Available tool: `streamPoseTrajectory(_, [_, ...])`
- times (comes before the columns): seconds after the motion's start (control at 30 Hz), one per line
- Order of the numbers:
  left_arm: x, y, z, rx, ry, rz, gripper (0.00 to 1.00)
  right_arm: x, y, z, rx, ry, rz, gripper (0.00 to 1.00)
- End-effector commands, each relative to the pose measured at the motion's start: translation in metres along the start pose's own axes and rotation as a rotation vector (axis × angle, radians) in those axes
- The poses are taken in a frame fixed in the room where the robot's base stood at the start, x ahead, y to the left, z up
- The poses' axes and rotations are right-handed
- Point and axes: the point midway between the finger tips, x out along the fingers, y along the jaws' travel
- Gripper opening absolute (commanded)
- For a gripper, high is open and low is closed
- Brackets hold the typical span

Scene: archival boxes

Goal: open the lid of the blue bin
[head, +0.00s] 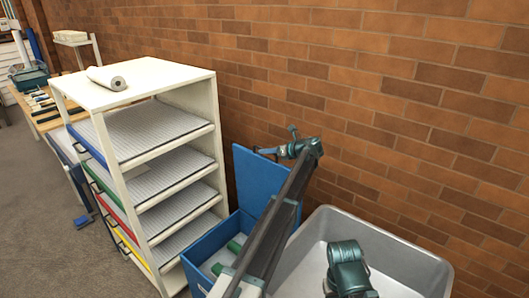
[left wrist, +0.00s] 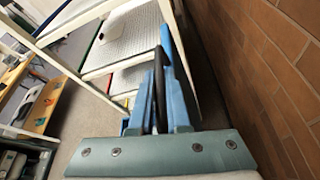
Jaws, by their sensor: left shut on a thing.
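The blue bin (head: 205,262) stands on the floor between the white shelf unit and a grey tub, with some grey and green contents showing inside. Its blue lid (head: 252,185) is raised, standing steeply at the back of the bin near the brick wall. My left gripper (head: 262,151) is at the lid's top edge, shut on it. In the left wrist view the lid (left wrist: 174,65) shows as a narrow blue strip by the dark finger. My left arm hides part of the bin's right side. My right gripper is not in view.
The white shelf unit (head: 147,77) with a paper roll (head: 107,78) on top stands close to the left of the bin. A large grey tub (head: 410,262) is to the right. The brick wall (head: 400,100) is close behind. Grey floor is open at the left.

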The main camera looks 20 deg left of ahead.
Motion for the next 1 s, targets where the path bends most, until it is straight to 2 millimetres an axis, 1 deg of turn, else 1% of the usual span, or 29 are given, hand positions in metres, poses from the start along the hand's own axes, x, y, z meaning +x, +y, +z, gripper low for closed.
streamPoseTrajectory(0.33, [-0.001, 0.0, 0.0, 0.0, -0.001, 0.0, 0.0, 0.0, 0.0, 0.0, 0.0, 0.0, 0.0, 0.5])
streamPoseTrajectory(0.37, [-0.001, 0.0, 0.0, 0.0, -0.001, 0.0, 0.18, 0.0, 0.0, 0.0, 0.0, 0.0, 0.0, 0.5])
streamPoseTrajectory(0.5, [0.0, 0.0, 0.0, 0.0, -0.001, 0.001, 0.44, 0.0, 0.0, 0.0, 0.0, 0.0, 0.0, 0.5])
streamPoseTrajectory(0.83, [-0.003, 0.0, 0.001, 0.0, -0.001, 0.0, 0.45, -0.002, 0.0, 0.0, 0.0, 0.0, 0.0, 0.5])
streamPoseTrajectory(0.93, [-0.013, 0.0, 0.002, 0.001, -0.001, -0.001, 0.45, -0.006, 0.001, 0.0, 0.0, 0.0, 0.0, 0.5])
streamPoseTrajectory(1.0, [-0.024, 0.001, 0.003, 0.002, -0.001, 0.0, 0.45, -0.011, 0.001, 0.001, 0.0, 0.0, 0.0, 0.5])
